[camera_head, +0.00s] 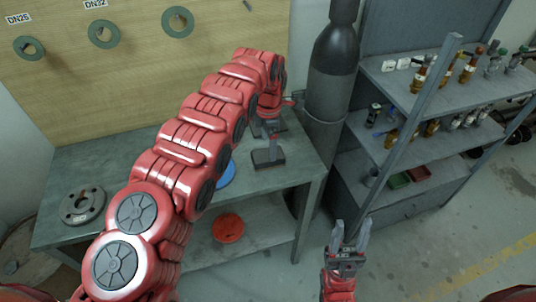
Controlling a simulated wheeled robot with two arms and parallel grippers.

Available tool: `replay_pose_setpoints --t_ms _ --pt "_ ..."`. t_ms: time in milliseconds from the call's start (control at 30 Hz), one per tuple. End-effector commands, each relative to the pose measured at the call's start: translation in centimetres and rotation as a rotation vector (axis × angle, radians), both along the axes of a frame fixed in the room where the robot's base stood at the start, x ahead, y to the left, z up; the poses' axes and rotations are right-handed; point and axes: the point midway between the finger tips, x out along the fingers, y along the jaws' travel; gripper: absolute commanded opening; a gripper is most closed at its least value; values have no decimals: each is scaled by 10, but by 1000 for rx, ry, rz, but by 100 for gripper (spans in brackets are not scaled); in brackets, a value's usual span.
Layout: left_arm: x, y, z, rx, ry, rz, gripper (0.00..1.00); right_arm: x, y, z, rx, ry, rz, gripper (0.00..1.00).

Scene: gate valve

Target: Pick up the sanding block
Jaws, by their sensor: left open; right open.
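A dark grey block (268,159), which looks like the sanding block, lies on the grey workbench (303,153) near its right end. My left arm arches over the bench from the lower left. My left gripper (268,143) points down at the block from directly above. Its fingers are small and partly merge with the block, so I cannot tell whether they touch it; it is open. My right gripper (350,236) is open and empty, low in front of the bench's right side, with its fingers pointing up in the picture.
A flange (83,206) lies at the bench's left, and a blue disc (227,175) is partly behind my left arm. A red disc (228,228) is on the lower shelf. A dark cylinder (334,75) and a loaded shelf rack (440,125) stand to the right.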

Motion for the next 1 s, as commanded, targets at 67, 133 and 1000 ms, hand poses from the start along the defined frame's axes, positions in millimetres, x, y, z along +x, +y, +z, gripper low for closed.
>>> replay_pose_setpoints --t_ms 67,133,1000 --pt "0 1 -5 1 1 1 100 0 0 4 0 0 0 50" --pt "0 1 -9 1 1 1 100 0 0 4 0 0 0 50" --pt "4 2 -61 0 0 0 95 0 0 7 0 0 0 50"
